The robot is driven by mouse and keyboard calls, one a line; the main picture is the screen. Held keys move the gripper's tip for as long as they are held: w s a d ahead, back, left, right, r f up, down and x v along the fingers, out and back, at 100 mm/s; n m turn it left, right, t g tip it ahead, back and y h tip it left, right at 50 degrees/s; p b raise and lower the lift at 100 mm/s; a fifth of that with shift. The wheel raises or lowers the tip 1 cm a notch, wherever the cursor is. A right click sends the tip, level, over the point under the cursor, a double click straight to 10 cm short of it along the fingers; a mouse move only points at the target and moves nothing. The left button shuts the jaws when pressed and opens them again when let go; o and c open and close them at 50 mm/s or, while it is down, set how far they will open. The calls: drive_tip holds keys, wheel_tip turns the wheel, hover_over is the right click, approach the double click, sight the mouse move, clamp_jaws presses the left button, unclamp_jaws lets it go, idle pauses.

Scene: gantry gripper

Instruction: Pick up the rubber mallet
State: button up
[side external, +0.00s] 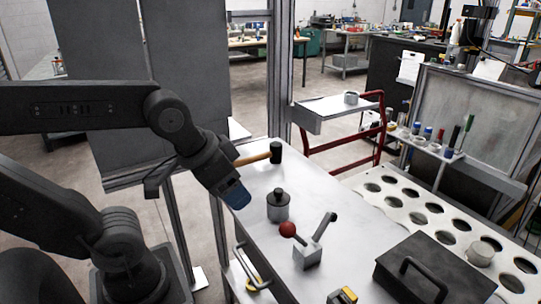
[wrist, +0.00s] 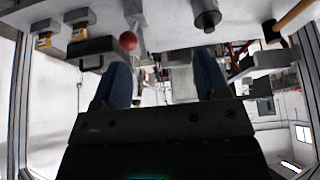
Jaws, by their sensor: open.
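The rubber mallet has a tan wooden handle (side external: 252,158) and a black head (side external: 276,152). In the side view it lies at the far end of the grey metal table, with part of the handle hidden behind my wrist. In the wrist view the mallet (wrist: 294,16) is at the upper right corner, outside my fingers. My gripper (side external: 239,197) is above the table's left edge, nearer the camera than the mallet and apart from it. Its two blue fingers are spread with nothing between them in the wrist view (wrist: 165,76).
On the table (side external: 345,235) stand a dark-topped cylinder (side external: 278,207), a lever block with a red ball (side external: 287,229), and a black handled box (side external: 425,272). A yellow-and-grey part (side external: 342,296) is at the front. A rack with round holes (side external: 430,217) runs along the right.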

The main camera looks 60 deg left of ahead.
drive_tip(key=c, duration=0.5)
drive_tip(key=g+y, duration=0.5)
drive_tip(key=y, duration=0.2)
hover_over(257, 157)
drive_tip(key=d, duration=0.8)
wheel_tip(257, 157, down, 7)
drive_tip(key=shift+g, duration=0.3)
drive_tip(key=x, duration=0.8)
drive_tip(key=shift+w+a, duration=0.2)
drive_tip(key=shift+w, duration=0.05)
drive_tip(key=shift+s+x, duration=0.15)
drive_tip(key=shift+x, duration=1.4)
drive_tip(key=shift+s+x, duration=0.1)
drive_tip(key=shift+x, duration=1.45)
